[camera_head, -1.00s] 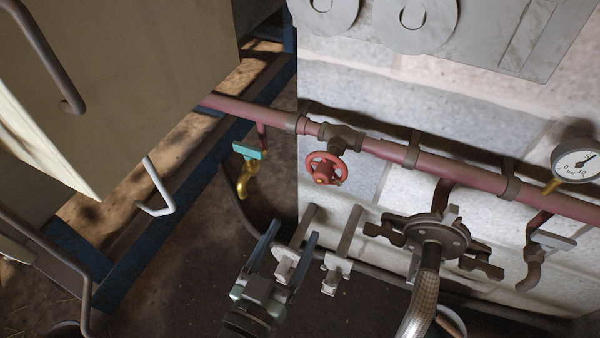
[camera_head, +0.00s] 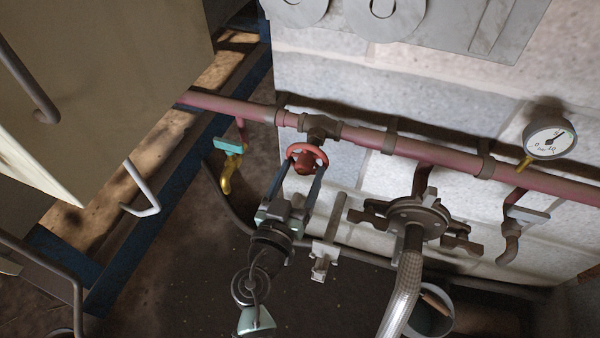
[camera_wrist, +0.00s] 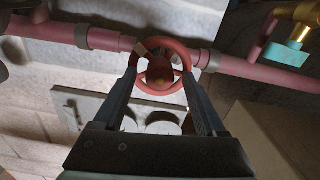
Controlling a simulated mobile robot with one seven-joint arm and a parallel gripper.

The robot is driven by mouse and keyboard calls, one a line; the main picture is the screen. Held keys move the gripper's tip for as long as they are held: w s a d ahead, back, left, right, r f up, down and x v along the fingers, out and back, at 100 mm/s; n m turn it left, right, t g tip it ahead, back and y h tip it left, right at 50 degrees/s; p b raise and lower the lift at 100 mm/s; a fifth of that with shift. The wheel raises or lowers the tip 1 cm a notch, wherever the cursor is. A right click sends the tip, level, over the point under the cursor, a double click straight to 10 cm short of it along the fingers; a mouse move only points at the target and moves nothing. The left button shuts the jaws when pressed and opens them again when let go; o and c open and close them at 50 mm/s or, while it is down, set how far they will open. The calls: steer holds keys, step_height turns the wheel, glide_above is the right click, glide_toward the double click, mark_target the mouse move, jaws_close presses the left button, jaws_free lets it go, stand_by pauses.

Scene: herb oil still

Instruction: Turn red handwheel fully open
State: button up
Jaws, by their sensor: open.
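The red handwheel (camera_head: 308,158) sits on a dark valve body on the red pipe (camera_head: 250,110), in front of the block wall. In the wrist view the handwheel (camera_wrist: 160,68) is straight ahead, between the two fingers. My gripper (camera_head: 300,172) is open, its fingers reaching up to the wheel from below, one toward each side of the rim. The wrist view shows my gripper (camera_wrist: 161,85) with a finger left and right of the wheel's lower part. I cannot tell whether the fingers touch the rim.
A teal-handled brass tap (camera_head: 228,165) hangs left of the wheel. A dark flange with a braided hose (camera_head: 402,285) is at the right, above a bucket (camera_head: 432,312). A pressure gauge (camera_head: 550,137) stands further right. A large cabinet (camera_head: 110,70) fills the upper left.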

jaws_close()
